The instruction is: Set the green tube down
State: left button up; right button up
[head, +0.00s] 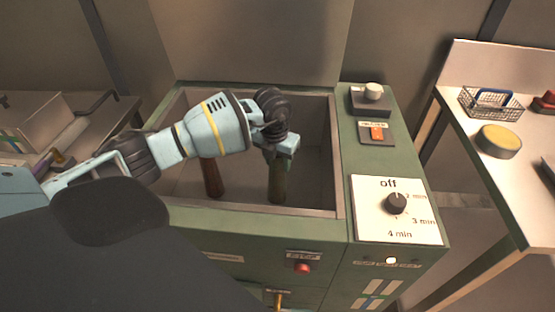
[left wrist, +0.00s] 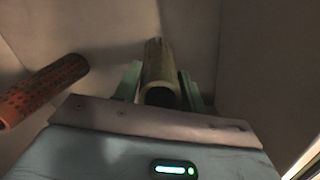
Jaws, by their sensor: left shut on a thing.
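The green tube (head: 277,182) stands roughly upright inside the open vacuum chamber (head: 180,211), right of its middle. My left gripper (head: 281,152) reaches down into the chamber and is shut on the tube's upper part. In the left wrist view the tube (left wrist: 158,72) sits between the two fingers, its near end open and dark. A red-brown tube (head: 212,179) stands to the left in the chamber, partly behind my arm. It shows perforated in the left wrist view (left wrist: 42,91). I cannot tell whether the green tube touches the floor. My right gripper is not in view.
The chamber walls enclose the tubes, with free floor right of the green tube. A timer dial (head: 396,203) is on the right panel and a red button (head: 302,267) on the front. A side table holds a wire basket (head: 491,103) and a yellow-topped round container (head: 498,140).

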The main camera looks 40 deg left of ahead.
pick_arm(q)
jog(key=shift+f, duration=0.1)
jog(key=o, duration=1.2)
jog(key=r, duration=0.4)
jog(key=s+r, duration=0.1)
jog(key=r, duration=0.7)
jog(key=shift+s+d+r+p, duration=0.1)
jog(key=shift+s+p, duration=0.15)
jog(key=shift+p, duration=0.1)
